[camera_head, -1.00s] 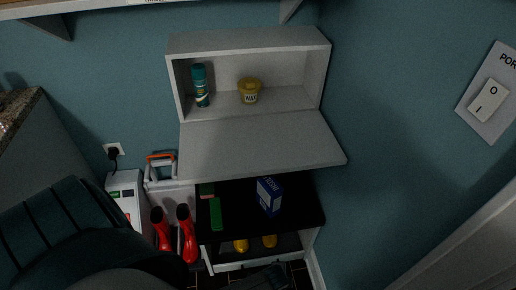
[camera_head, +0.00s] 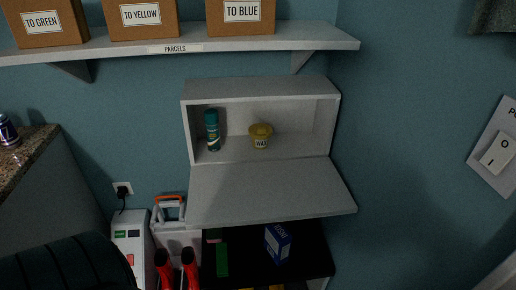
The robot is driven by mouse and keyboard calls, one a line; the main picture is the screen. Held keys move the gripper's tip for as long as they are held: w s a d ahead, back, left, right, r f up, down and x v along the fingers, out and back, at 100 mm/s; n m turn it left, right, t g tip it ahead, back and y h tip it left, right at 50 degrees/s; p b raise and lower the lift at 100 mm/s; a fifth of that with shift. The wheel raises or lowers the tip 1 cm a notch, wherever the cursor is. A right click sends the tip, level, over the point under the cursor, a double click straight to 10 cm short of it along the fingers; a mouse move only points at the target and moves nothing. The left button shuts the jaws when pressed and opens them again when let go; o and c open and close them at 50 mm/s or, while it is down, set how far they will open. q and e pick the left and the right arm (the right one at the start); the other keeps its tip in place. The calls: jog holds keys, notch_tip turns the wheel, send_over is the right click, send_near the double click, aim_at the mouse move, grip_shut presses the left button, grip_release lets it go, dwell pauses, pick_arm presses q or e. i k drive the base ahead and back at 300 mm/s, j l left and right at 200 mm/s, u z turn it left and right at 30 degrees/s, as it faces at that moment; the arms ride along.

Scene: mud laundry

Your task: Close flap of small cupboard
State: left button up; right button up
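The small cupboard (camera_head: 262,88) hangs on the teal wall, white and box-shaped. Its flap (camera_head: 270,192) is hinged at the bottom edge and hangs open, sloping out towards me. Inside stand a teal spray can (camera_head: 213,130) on the left and a yellow tub (camera_head: 260,136) in the middle. Neither of my grippers shows in the view. A dark rounded shape fills the lower left corner and hides what lies behind it.
Above is a shelf (camera_head: 190,45) with several brown boxes. Below the flap are a black-topped unit (camera_head: 305,250) with a blue box (camera_head: 278,243), red boots (camera_head: 190,268) and a white container (camera_head: 177,238). A stone counter (camera_head: 25,150) is left; a switch plate (camera_head: 497,150) is right.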

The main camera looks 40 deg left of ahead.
aim_at(269, 192)
jog(key=u, duration=1.25)
